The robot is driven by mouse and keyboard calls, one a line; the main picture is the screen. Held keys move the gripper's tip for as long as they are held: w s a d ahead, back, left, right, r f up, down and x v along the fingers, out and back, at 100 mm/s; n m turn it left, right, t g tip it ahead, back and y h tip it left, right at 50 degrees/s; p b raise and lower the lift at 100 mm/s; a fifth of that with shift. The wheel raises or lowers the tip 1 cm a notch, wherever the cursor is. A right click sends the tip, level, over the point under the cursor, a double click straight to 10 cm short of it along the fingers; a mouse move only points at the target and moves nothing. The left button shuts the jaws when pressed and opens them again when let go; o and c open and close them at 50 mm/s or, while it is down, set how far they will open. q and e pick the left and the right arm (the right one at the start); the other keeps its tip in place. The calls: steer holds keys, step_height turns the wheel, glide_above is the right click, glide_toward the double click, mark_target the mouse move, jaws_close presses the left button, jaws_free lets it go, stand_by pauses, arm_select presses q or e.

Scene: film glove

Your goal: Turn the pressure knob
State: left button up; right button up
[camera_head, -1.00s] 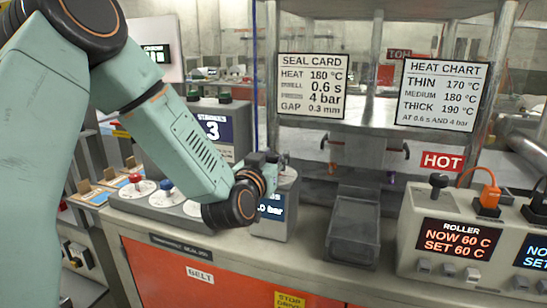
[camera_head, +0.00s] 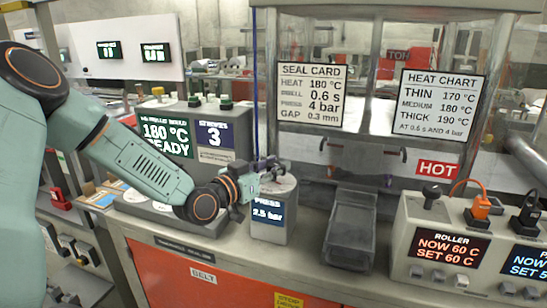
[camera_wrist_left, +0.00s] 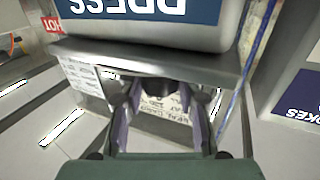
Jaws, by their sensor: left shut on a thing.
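The pressure unit (camera_head: 268,235) is a grey box on the bench with a blue display that reads PRESS 2.5 bar. Its pale round top shows just right of my left gripper (camera_head: 272,170). The gripper comes in from the left, low over that top, and is shut on the pressure knob, which the fingers mostly hide. In the left wrist view the gripper's two fingers (camera_wrist_left: 160,125) stand apart around a dark part, and the unit's display (camera_wrist_left: 140,8) appears upside down. My right gripper is in neither view.
A seal card (camera_head: 311,93) reading 4 bar and a heat chart (camera_head: 437,103) hang behind. The roller control box (camera_head: 415,275) is farther right. A HOT sign (camera_head: 437,168) marks the press area.

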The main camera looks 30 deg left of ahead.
arm_select(q)
steer(key=m+h, duration=0.1)
steer(key=m+h+p, duration=0.1)
steer(key=h, duration=0.1)
steer(key=shift+a+r+g, duration=0.15)
steer(key=shift+r+g, duration=0.1)
steer(key=shift+g, duration=0.15)
steer(key=m+g+h+p, duration=0.1)
steer(key=m+g+h, duration=0.1)
steer(key=h, duration=0.2)
steer(key=shift+w+m, duration=0.1)
steer(key=shift+m, duration=0.3)
steer(key=shift+f+m+g+h, duration=0.15)
steer(key=shift+m+g+h, duration=0.45)
steer(key=shift+m+h, duration=0.25)
steer(key=shift+f+m+g+h, duration=0.1)
steer(key=shift+m+g+h, duration=0.65)
steer(key=shift+g+h, duration=0.3)
steer(key=m+g+h+b, duration=0.1)
steer(key=m+g+h, duration=0.1)
steer(key=g, duration=0.1)
steer(key=shift+f, duration=0.1)
steer(key=m+g+h+b, duration=0.1)
steer(key=m+g+b, duration=0.1)
steer(key=g+b, duration=0.1)
steer(key=shift+r+m+g+h+b, duration=0.2)
steer(key=shift+m+g+h+b, duration=0.2)
steer(key=shift+m+g+b, duration=0.3)
